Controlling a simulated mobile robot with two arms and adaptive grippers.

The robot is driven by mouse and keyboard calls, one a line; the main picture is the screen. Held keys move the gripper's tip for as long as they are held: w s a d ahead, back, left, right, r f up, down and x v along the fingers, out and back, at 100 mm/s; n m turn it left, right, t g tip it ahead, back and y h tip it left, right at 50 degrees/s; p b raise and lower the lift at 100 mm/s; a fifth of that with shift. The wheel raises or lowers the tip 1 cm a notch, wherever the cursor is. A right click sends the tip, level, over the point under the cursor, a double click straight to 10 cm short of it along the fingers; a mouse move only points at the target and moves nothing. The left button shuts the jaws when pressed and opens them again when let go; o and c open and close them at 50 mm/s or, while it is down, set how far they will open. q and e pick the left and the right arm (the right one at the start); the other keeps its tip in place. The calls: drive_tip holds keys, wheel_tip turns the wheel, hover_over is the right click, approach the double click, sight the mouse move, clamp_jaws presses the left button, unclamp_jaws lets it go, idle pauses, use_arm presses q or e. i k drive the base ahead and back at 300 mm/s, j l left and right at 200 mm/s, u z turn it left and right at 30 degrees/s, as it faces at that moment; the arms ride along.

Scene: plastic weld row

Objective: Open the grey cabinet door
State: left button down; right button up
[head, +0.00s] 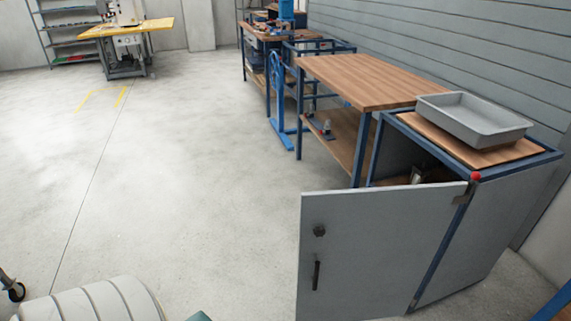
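The grey cabinet door (385,245) stands swung open, out to the left from its hinge side at the cabinet's near corner. Its face with a black bar handle (316,275) and a dark round knob (319,231) is turned towards me. The cabinet (475,235) has a blue frame and grey side panels. Part of its opening shows above the door's top edge, with a small metallic item (417,175) inside. The door hides most of the interior. Neither of my grippers is in view, and nothing visible touches the door.
A wooden workbench (365,80) stands behind. A yellow-topped machine (125,28) is far left. The floor (190,170) left of the door is clear.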

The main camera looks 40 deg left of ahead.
sight(377, 249)
drive_tip(key=i+j, duration=0.1)
drive_tip(key=j, duration=0.25)
drive_tip(key=i+j+u, duration=0.1)
drive_tip(key=j, duration=0.3)
drive_tip(key=i+j, duration=0.15)
drive_tip(key=j, duration=0.2)
drive_tip(key=i+j+u, duration=0.15)
drive_tip(key=j, duration=0.25)
drive_tip(key=i+j, duration=0.1)
drive_tip(key=j, duration=0.25)
